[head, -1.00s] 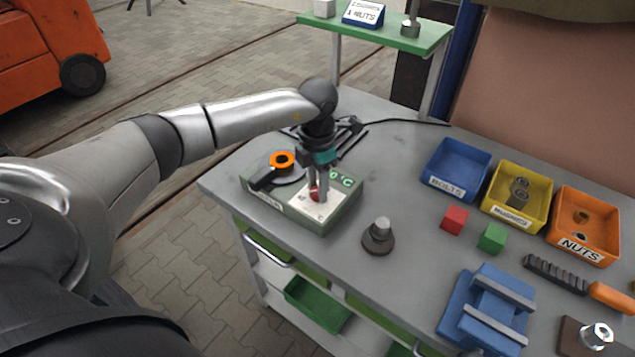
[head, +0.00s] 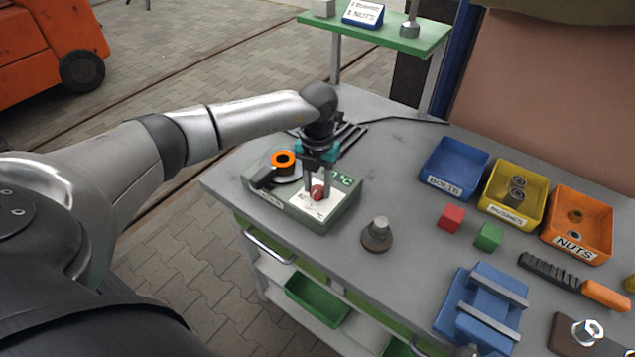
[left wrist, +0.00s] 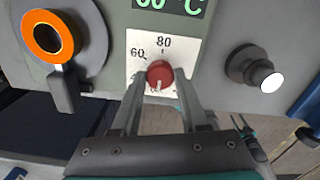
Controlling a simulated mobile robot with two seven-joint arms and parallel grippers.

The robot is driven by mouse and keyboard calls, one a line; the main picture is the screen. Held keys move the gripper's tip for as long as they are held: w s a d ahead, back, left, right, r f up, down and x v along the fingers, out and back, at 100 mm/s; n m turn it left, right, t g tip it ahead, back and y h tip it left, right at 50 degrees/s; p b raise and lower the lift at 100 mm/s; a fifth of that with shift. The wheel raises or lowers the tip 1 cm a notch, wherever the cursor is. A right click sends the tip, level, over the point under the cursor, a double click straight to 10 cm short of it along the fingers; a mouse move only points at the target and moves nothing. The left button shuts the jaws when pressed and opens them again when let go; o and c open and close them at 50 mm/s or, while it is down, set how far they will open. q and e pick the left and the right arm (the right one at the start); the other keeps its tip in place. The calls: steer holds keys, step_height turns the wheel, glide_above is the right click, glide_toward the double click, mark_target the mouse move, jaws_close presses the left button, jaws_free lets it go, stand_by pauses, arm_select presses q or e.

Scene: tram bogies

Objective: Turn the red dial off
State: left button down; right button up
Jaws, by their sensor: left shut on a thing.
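The red dial (head: 317,192) is on the white scale plate of a grey-green box (head: 322,224) on the bench. My left gripper (head: 317,190) points down at the box and is shut on the dial. In the left wrist view the red dial (left wrist: 160,75) sits between the two fingers, with a pale mark at its lower edge. The scale (left wrist: 137,45) shows 60 and 80 above the dial; other marks are partly hidden by the fingers. A green display (left wrist: 170,5) reads about 60 °C, cut off at the top. My right gripper is not in view.
An orange ring (head: 283,160) with a dark handle sits on the same box, left of the dial. A grey stepped part (head: 378,234) stands close to its right. Bins, red and green cubes and a blue fixture (head: 482,307) lie further right.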

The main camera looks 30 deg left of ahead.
mark_target(317, 189)
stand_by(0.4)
arm_select(q)
steer(key=shift+c, duration=2.1)
jaws_free()
steer(key=shift+r, duration=0.1)
step_height(317, 189, up, 15)
